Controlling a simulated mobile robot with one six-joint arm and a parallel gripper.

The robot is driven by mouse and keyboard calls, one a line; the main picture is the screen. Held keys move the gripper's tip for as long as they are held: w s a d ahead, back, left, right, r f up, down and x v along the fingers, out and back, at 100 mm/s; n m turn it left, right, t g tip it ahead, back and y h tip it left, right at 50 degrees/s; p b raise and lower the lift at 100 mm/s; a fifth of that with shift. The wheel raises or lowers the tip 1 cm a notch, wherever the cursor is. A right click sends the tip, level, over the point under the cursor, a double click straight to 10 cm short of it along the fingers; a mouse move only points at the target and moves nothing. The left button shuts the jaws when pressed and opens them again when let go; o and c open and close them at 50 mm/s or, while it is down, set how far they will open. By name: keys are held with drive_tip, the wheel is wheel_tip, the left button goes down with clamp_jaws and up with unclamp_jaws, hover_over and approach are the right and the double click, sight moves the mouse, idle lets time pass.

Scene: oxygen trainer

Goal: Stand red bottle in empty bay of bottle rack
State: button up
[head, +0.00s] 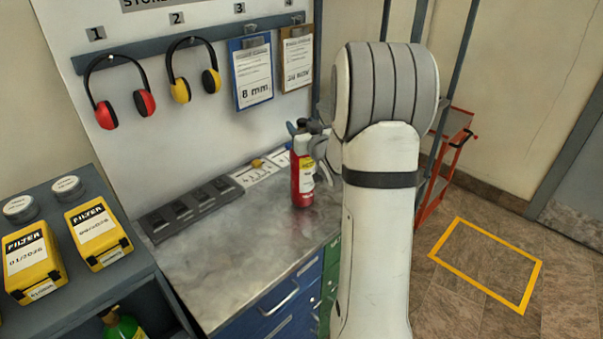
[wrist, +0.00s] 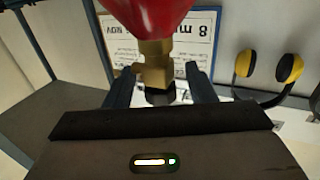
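The red bottle (head: 302,181) stands upright at the right part of the bench top, with a pale label and a bright upper part. In the wrist view its red body (wrist: 158,12) and brass valve (wrist: 154,62) show, with a dark knob at the valve's end. My gripper (wrist: 160,80) is open, its two dark fingers on either side of the valve with gaps visible. In the head view my gripper (head: 318,145) is at the bottle's top, partly hidden by my arm. I cannot pick out an empty bay of the bottle rack.
A green bottle (head: 124,327) sits low in the dark shelf unit (head: 158,290) at left, under yellow filter boxes (head: 98,234). A dark slotted tray (head: 165,221) lies at the bench's back. The bench front (head: 225,280) is clear. A red trolley (head: 437,185) stands right.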

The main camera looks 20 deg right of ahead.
clamp_jaws()
idle(0.3)
idle(0.6)
drive_tip(key=shift+r, duration=0.15)
idle(0.3)
